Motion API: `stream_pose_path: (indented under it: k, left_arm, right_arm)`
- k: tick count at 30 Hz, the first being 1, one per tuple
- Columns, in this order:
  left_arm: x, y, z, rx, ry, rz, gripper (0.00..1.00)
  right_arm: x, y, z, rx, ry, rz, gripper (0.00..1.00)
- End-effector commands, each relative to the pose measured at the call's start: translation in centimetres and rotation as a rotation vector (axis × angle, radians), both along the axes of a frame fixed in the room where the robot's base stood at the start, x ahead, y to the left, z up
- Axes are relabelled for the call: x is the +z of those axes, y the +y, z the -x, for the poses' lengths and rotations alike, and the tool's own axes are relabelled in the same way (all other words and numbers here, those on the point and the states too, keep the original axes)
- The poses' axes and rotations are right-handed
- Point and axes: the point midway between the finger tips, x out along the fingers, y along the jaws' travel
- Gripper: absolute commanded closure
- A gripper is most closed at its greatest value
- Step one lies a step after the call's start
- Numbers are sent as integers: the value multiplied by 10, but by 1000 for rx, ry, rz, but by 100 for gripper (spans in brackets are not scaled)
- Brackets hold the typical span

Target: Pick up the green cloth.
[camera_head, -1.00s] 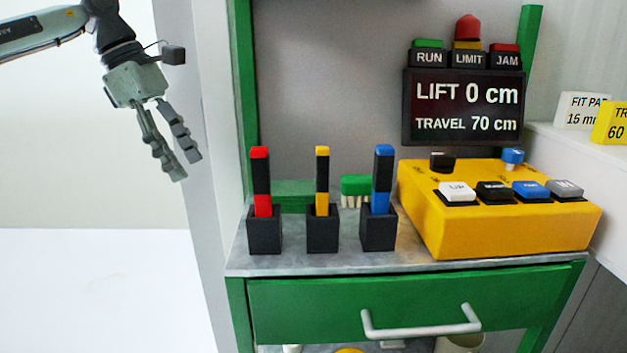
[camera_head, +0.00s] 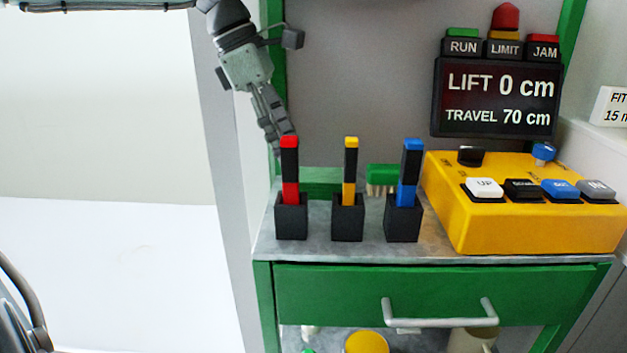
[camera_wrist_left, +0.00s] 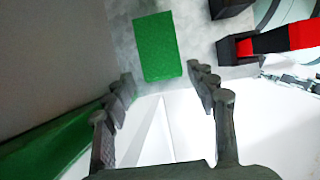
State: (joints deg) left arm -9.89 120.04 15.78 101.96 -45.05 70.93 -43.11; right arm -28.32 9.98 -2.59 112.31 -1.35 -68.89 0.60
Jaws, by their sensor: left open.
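The green cloth (camera_wrist_left: 157,46) lies as a flat rectangle on the grey bench top in the left wrist view. My left gripper (camera_wrist_left: 160,86) is open and empty, with its fingertips to either side of the cloth's near edge in that view. In the head view, my left gripper (camera_head: 276,136) hangs behind the top of the red-tipped tool. A green patch (camera_head: 322,181) shows behind the tool holders; I cannot tell if it is the cloth or the frame. My right gripper is not in view.
Red (camera_head: 290,170), yellow (camera_head: 350,172) and blue (camera_head: 410,172) tools stand in black holders along the bench front. The red one (camera_wrist_left: 290,38) is close right of the left gripper. A green brush (camera_head: 382,178) and yellow control box (camera_head: 530,215) are farther right.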

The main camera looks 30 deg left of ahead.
Motion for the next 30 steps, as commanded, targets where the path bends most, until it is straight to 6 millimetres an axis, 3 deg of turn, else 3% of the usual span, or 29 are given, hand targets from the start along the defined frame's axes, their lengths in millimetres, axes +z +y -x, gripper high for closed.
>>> stream_pose_path:
  k: [3,9,17,26,30]
  left_arm:
    - [-21,-6,-3,0,5,0,43]
    - [-43,-13,-8,1,2,-1,43]
    - [-46,-15,-9,1,0,0,43]
    - [-45,-14,-9,1,0,0,78]
    - [-45,-14,-9,1,0,0,78]
  right_arm:
    - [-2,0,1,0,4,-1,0]
    - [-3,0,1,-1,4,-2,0]
    - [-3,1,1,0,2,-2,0]
    - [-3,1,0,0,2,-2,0]
    - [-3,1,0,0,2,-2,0]
